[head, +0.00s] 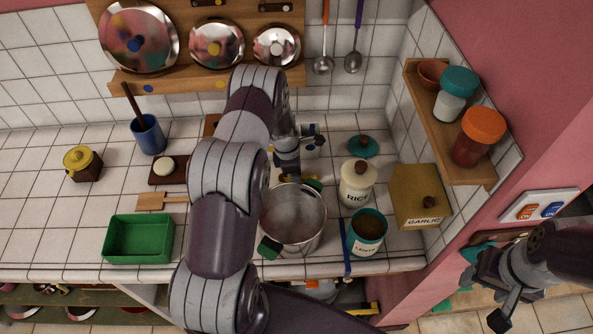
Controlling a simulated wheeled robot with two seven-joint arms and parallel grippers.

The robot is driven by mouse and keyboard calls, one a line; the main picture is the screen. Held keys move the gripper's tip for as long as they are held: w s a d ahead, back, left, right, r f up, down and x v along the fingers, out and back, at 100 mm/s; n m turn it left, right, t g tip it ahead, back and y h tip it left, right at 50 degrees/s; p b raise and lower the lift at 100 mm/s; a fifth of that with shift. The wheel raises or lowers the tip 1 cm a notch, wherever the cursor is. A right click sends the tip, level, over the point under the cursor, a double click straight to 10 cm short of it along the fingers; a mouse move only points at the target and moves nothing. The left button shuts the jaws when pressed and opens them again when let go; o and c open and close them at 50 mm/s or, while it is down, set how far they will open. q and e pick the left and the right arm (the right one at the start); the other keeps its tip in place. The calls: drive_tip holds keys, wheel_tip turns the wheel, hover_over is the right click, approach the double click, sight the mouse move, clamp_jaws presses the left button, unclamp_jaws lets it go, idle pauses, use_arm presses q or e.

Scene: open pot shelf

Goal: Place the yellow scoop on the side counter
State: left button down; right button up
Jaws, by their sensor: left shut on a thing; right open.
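My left gripper (289,168) is above the back rim of a steel pot (290,220) with green handles. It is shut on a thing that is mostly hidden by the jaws. A small yellow piece shows at its fingertips, which looks like part of the yellow scoop; its full shape cannot be made out. My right gripper (482,302) is open and empty at the lower right, away from the counter. The white tiled counter (60,235) spans the left and middle.
A cream rice jar (357,190), an open lentil jar (366,238) and a garlic box (420,197) stand right of the pot. A green tray (138,240), a blue cup (148,136) and a yellow-lidded pot (83,164) are left. A wall shelf (450,130) holds jars.

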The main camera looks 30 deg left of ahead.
use_arm(q)
drive_tip(key=shift+f, duration=0.15)
drive_tip(key=c, duration=1.1)
unclamp_jaws()
drive_tip(key=shift+r, duration=0.3)
wheel_tip(320, 180, up, 11)
drive_tip(key=a+b, duration=0.2)
drive_tip(key=b, duration=0.1)
drive_tip(key=s+d+r+m, duration=0.3)
drive_tip(key=s+m, duration=0.3)
drive_tip(key=m, duration=0.2)
drive_tip(key=s+d+r+m+y, duration=0.1)
drive_tip(key=s+d+r+m, duration=0.2)
drive_tip(key=s+d+m, duration=0.3)
drive_tip(key=s+d+r+m, duration=0.3)
drive_tip(key=s+d+m, duration=0.2)
drive_tip(key=m, duration=0.5)
drive_tip(key=s, duration=0.2)
drive_tip(key=shift+s+m+y, duration=0.3)
drive_tip(key=shift+s, duration=0.1)
